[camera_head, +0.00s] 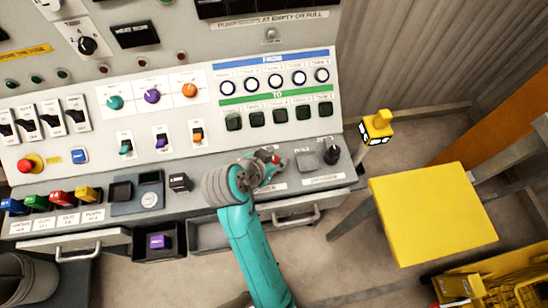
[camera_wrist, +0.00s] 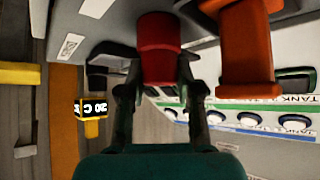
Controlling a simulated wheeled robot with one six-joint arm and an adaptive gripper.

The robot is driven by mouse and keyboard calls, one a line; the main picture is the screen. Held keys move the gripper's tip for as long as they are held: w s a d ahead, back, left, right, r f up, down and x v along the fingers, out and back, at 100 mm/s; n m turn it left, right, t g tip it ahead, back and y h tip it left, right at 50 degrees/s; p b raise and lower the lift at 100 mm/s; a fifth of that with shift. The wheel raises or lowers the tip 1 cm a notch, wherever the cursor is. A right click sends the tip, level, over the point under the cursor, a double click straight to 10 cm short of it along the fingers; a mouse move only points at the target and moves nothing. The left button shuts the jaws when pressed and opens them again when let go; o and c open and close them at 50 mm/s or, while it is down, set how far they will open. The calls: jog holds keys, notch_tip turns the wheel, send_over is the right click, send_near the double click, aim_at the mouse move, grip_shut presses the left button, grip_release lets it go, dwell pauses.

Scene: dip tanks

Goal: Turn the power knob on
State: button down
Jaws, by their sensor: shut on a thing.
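A red knob (camera_wrist: 158,48) stands between my gripper's fingers in the wrist view, near the top centre. My gripper (camera_wrist: 159,72) is shut on it, one finger on each side. In the head view the red tip of this knob (camera_head: 275,159) shows at the end of my teal arm, on the lower ledge of the control panel. A partly covered label (camera_head: 265,189) lies just below my gripper. My gripper and wrist hide most of the knob's base, and I cannot tell its turn position.
A black lever (camera_head: 332,153) stands right of my gripper. An orange handle-like part (camera_wrist: 246,45) is close on the right in the wrist view. Buttons and switches cover the panel (camera_head: 200,60). A yellow-topped stool (camera_head: 432,212) stands right, by a yellow display post (camera_head: 377,127).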

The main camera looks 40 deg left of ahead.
jog(key=shift+n+y, duration=0.3)
jog(key=shift+n, duration=0.1)
jog(key=n+g+y, duration=0.1)
jog(key=n+y, duration=0.1)
jog(key=n, duration=0.1)
jog(key=shift+d+n+y, duration=0.1)
jog(key=shift+n+y, duration=0.2)
jog(key=shift+y, duration=0.1)
jog(key=n+g+y, duration=0.2)
jog(key=n, duration=0.2)
jog(key=shift+y, duration=0.4)
jog(key=n+g+y, duration=0.1)
jog(key=n, duration=0.1)
jog(key=n+g, duration=0.2)
jog(key=n, duration=0.1)
jog(key=shift+w+y, duration=0.1)
jog(key=shift+y, duration=0.3)
jog(key=shift+n+g, duration=1.8)
jog(key=shift+n, duration=0.5)
jog(key=c, duration=0.8)
grip_release()
